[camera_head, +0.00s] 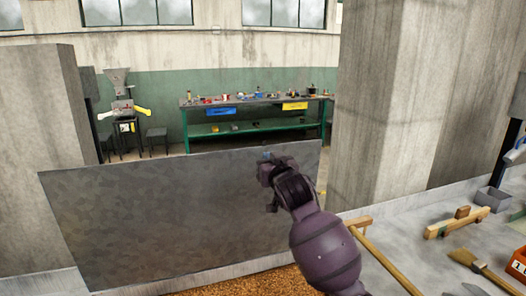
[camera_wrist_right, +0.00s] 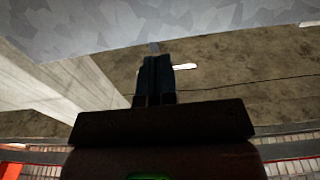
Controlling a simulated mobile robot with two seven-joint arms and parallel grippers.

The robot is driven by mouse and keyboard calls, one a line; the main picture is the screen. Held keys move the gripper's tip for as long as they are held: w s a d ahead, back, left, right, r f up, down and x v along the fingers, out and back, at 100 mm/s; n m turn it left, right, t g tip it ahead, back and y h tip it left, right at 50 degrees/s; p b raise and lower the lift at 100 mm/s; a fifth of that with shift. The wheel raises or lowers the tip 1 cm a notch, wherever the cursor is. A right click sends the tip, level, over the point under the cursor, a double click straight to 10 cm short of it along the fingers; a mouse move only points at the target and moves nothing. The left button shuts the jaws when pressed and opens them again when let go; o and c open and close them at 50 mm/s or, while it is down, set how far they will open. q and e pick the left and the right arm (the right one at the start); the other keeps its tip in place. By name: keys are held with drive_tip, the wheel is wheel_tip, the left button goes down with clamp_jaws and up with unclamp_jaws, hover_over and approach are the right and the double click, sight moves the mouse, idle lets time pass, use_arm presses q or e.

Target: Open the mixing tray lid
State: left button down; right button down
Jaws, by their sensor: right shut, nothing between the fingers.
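The mixing tray lid (camera_head: 170,210) is a large grey mottled metal sheet. It stands raised and steeply tilted in the head view, and also fills the top of the right wrist view (camera_wrist_right: 170,22). Brown grain (camera_head: 245,284) shows below its lower edge. My right gripper (camera_head: 266,160) is in front of the lid's upper right part in the head view. Its fingers (camera_wrist_right: 155,75) are closed together with nothing between them in the wrist view. I cannot tell whether they touch the lid. My left gripper is not in view.
A concrete pillar (camera_head: 385,110) stands right of the lid. On the right surface lie a long wooden handle (camera_head: 388,266), a wooden block piece (camera_head: 457,222), a brush (camera_head: 480,268) and an orange box (camera_head: 517,265). A green workbench (camera_head: 255,118) stands far behind.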

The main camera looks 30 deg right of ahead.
sight(260, 149)
drive_tip(key=x, duration=0.3)
drive_tip(key=shift+w+d+r+p, duration=0.1)
drive_tip(key=shift+w+p, duration=0.25)
drive_tip(key=shift+w+d, duration=0.15)
drive_tip(key=shift+w, duration=0.5)
